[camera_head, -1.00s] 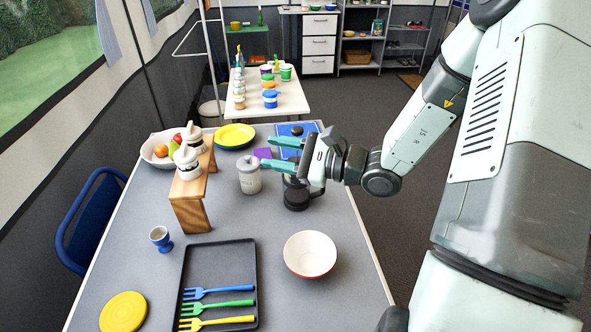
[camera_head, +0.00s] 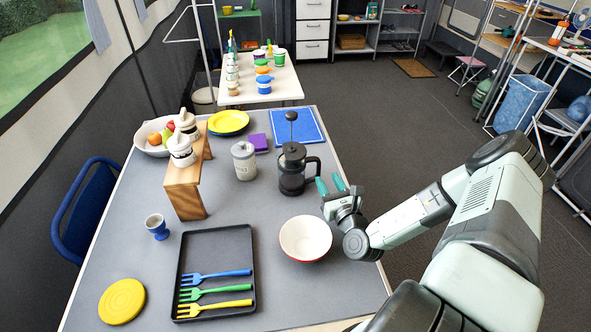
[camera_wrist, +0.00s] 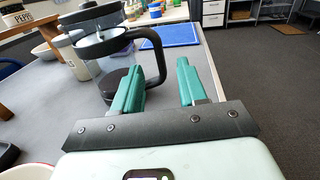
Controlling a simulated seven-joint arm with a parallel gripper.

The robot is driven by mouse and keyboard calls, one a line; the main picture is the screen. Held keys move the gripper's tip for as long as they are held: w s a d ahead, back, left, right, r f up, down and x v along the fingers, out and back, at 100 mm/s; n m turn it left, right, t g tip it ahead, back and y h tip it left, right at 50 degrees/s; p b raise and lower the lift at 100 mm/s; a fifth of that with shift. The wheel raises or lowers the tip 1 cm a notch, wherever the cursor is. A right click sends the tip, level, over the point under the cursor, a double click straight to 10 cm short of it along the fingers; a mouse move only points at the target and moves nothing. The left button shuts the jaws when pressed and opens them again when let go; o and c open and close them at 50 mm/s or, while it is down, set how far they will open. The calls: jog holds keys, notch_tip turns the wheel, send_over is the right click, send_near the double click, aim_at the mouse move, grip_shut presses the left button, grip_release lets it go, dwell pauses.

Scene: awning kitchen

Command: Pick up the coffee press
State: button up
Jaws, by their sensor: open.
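The coffee press (camera_head: 292,174) stands upright on the grey table, with a black lid, a clear body, a raised plunger rod and a black handle on its right side. My gripper (camera_head: 332,184) is open and empty, just right of the press and near the table's right edge. In the wrist view the coffee press (camera_wrist: 110,62) is ahead and to the left. Its handle reaches behind the left finger of my gripper (camera_wrist: 158,82) and shows between the two teal fingers. I cannot tell whether a finger touches the handle.
A grey canister (camera_head: 244,162) stands left of the press. A red-and-white bowl (camera_head: 305,238) sits in front of it, close to my wrist. A blue board (camera_head: 297,127) lies behind it. A black tray (camera_head: 217,262) with several forks is at the front left.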

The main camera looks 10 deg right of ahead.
aim_at(319, 167)
jog(key=shift+w+a+f, duration=0.1)
jog(key=shift+w+a, duration=0.1)
jog(key=shift+w, duration=1.05)
jog(key=shift+w+a+f, duration=0.1)
jog(key=shift+w+a, duration=0.1)
jog(key=shift+w, duration=1)
jog(key=shift+w+a+f, duration=0.1)
jog(key=shift+w+a, duration=0.1)
jog(key=shift+w, duration=1.05)
grip_shut()
jog(key=shift+r, duration=0.15)
